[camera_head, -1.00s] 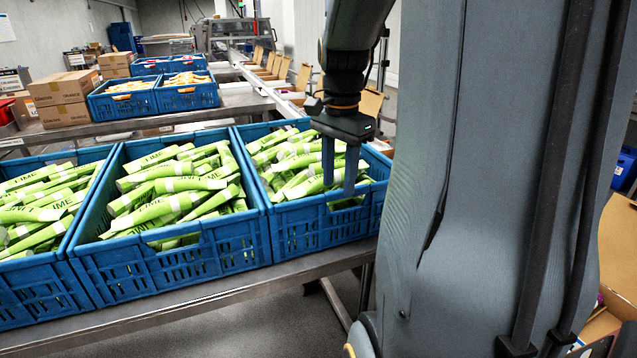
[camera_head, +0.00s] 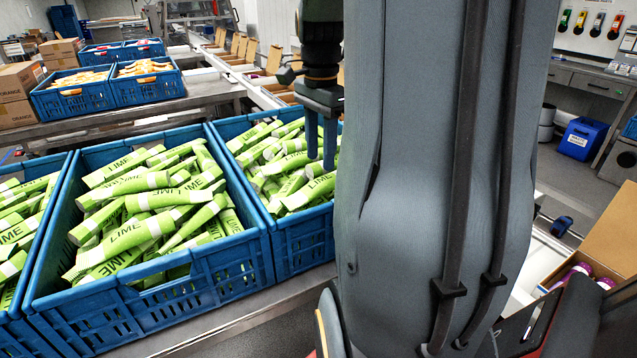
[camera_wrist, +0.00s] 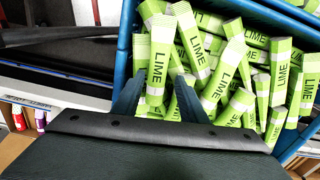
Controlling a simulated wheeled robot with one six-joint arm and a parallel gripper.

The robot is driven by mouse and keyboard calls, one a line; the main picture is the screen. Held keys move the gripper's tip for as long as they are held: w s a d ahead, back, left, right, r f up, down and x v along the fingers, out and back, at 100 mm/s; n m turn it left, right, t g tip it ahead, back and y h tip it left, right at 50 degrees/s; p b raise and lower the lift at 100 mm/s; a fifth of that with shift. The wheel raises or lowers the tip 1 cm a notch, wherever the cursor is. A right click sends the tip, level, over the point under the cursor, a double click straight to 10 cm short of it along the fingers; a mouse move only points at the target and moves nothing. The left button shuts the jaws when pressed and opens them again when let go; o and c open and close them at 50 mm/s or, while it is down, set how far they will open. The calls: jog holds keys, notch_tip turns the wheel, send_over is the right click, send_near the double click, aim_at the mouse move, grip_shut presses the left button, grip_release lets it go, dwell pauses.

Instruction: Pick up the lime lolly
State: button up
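Lime lollies in green and white wrappers marked LIME fill several blue crates. One lime lolly (camera_head: 138,235) lies on top in the middle crate (camera_head: 243,262). My gripper (camera_head: 321,160) points down over the right crate (camera_head: 303,243), with its two fingers apart and nothing held between them. In the wrist view my gripper (camera_wrist: 160,82) is open above the lollies. A lime lolly (camera_wrist: 158,62) shows between and beyond the fingertips; whether they touch it I cannot tell. My arm hides the right side of that crate in the head view.
Crates of orange-toned lollies (camera_head: 78,78) stand on a farther table, beside cardboard boxes (camera_head: 17,98). Open cartons (camera_head: 268,58) line a conveyor behind. An open cardboard box (camera_head: 612,232) with purple-topped items is at right. The crate walls stand close around the gripper.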

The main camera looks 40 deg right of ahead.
aim_at(322, 179)
jog(key=shift+s+d+f+p, duration=0.1)
jog(key=shift+f+p, duration=0.4)
jog(key=shift+f, duration=1)
jog(key=shift+s+d+f+p, duration=0.1)
jog(key=shift+f+p, duration=0.35)
jog(key=shift+f, duration=1)
jog(key=c, duration=0.8)
